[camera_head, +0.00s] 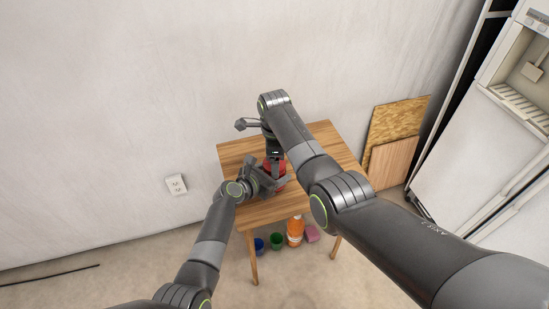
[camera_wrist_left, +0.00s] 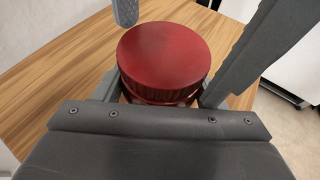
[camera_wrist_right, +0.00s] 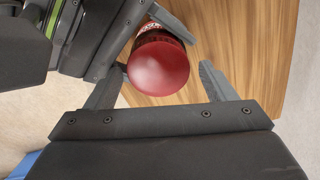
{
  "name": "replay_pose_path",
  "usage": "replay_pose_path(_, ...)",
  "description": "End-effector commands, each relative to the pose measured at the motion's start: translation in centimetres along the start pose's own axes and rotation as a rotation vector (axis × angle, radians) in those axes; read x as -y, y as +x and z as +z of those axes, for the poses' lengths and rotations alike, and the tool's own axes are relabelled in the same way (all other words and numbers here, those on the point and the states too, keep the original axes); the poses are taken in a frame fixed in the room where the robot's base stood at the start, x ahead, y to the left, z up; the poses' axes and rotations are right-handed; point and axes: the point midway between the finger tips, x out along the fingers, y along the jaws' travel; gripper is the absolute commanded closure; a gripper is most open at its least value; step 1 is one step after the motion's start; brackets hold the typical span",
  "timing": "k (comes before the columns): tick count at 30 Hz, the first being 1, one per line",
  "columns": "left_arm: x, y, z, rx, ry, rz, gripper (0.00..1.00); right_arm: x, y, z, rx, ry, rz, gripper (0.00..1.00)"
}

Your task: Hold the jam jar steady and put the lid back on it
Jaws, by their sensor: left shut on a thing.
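The jam jar (camera_head: 281,171) stands on the wooden table, mostly hidden by my arms in the head view. Its body and label show in the right wrist view (camera_wrist_right: 152,31). The red lid (camera_wrist_left: 163,55) is at the jar's top, and its round face shows in the right wrist view (camera_wrist_right: 158,68). I cannot tell how firmly it is seated. My left gripper (camera_wrist_left: 160,93) is shut on the jam jar, its fingers on either side just below the lid. My right gripper (camera_wrist_right: 163,84) is above, open, with its fingers apart on either side of the lid and a clear gap at the right finger.
The wooden table (camera_head: 315,188) is otherwise bare. Under it are a blue cup (camera_head: 259,245), a green cup (camera_head: 277,241), an orange bottle (camera_head: 295,231) and a pink item (camera_head: 312,233). Boards (camera_head: 396,130) lean on the wall at right, beside a white appliance (camera_head: 475,140).

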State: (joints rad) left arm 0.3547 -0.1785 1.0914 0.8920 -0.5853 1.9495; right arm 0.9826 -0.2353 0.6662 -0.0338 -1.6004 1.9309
Motion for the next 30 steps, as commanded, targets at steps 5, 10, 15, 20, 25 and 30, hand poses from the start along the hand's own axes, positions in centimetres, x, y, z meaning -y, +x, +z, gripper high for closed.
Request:
replay_pose_path(5,0.0,0.0,-0.1,-0.002,0.0,0.0,0.99,-0.1,0.1,0.0,0.0,-0.001,0.005,0.18)
replay_pose_path(10,0.0,0.0,-0.1,-0.002,-0.001,0.0,0.99,-0.1,-0.6,0.1,0.001,-0.001,0.005,0.18)
replay_pose_path(15,0.0,0.0,-0.1,-0.002,0.0,0.0,0.99,-0.1,-2.9,0.1,0.002,-0.002,0.004,0.18)
replay_pose_path(20,0.0,0.0,-0.1,-0.002,0.0,0.0,0.99,-0.1,-4.2,0.0,0.001,-0.001,0.005,0.18)
replay_pose_path(25,0.0,0.0,-0.1,-0.002,-0.001,0.0,0.99,-0.1,-4.4,0.0,0.0,-0.001,0.005,0.18)
replay_pose_path(30,0.0,0.0,-0.1,-0.002,-0.001,0.0,0.99,-0.1,-4.4,0.0,0.0,-0.005,0.005,0.21)
